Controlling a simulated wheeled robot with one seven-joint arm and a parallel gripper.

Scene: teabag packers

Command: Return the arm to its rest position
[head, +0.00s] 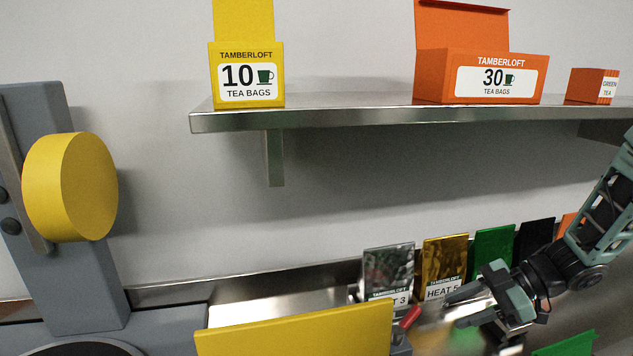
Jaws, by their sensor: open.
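My gripper (457,309) is at the lower right in the head view, with its fingers pointing left. The fingers are apart and nothing shows between them. It is in front of the row of packets and close to a gold packet (444,262) labelled "HEAT 5". My arm reaches in from the right edge, bent at the wrist. Part of the scene just below the fingers is blurred.
A silver packet (388,266) and a green packet (493,250) stand in the row. A yellow panel (295,331) is at the bottom. A metal shelf (350,117) above holds a yellow box (246,50) and orange box (440,63). A grey machine (75,280) stands left.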

